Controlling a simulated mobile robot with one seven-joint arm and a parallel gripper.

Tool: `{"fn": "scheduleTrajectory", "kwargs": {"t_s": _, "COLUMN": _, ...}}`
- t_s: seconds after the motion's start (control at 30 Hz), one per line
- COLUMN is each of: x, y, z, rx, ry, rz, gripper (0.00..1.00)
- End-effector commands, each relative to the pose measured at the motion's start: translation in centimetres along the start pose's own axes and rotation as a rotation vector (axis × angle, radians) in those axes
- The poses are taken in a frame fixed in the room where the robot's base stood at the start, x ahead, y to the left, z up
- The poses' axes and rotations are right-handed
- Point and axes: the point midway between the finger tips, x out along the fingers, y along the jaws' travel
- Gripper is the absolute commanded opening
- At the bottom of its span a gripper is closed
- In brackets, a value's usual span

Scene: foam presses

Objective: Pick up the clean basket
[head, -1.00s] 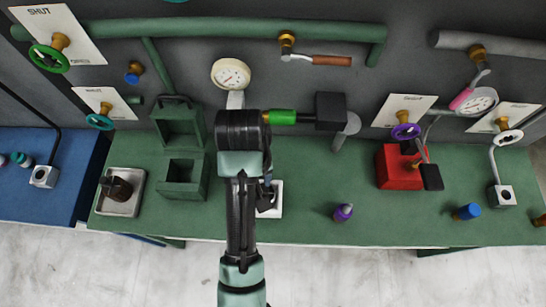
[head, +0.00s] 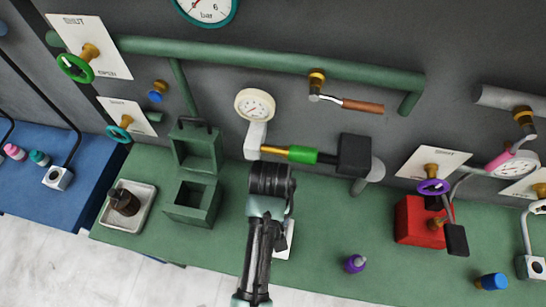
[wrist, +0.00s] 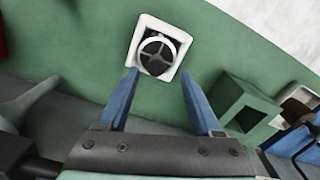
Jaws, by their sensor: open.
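In the wrist view a dark round basket with a spoked face (wrist: 157,47) sits on a small white square tray (wrist: 146,26) on the green bench. I take it as the clean basket. My gripper (wrist: 158,74) shows two blue fingers spread apart and empty, pointing toward the tray, one finger to each side of the basket's near edge. In the picture the fingertips end near the tray's near edge; I cannot tell their height above the bench. In the head view my arm hides the basket and fingers, and only a white strip of the tray (head: 288,243) shows.
Left are a green open-topped box (head: 192,202) and a metal tray (head: 143,217) with a brown cup-like part (head: 125,202). A green-handled bar (head: 302,155) juts out behind my arm. Right are a purple-capped item (head: 355,263) and a red box (head: 418,222).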

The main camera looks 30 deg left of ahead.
Motion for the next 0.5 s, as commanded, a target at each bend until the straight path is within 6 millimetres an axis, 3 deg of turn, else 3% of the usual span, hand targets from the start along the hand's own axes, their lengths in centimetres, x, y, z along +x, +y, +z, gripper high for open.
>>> {"fn": "scheduleTrajectory", "kwargs": {"t_s": 0.3, "x": 3.8, "y": 0.4, "z": 0.3, "rx": 0.000, "ry": -0.003, "rz": -0.001, "gripper": 0.66}}
{"fn": "scheduleTrajectory", "kwargs": {"t_s": 0.5, "x": 4.2, "y": 0.4, "z": 0.3, "rx": 0.000, "ry": 0.000, "rz": 0.000, "gripper": 0.66}}
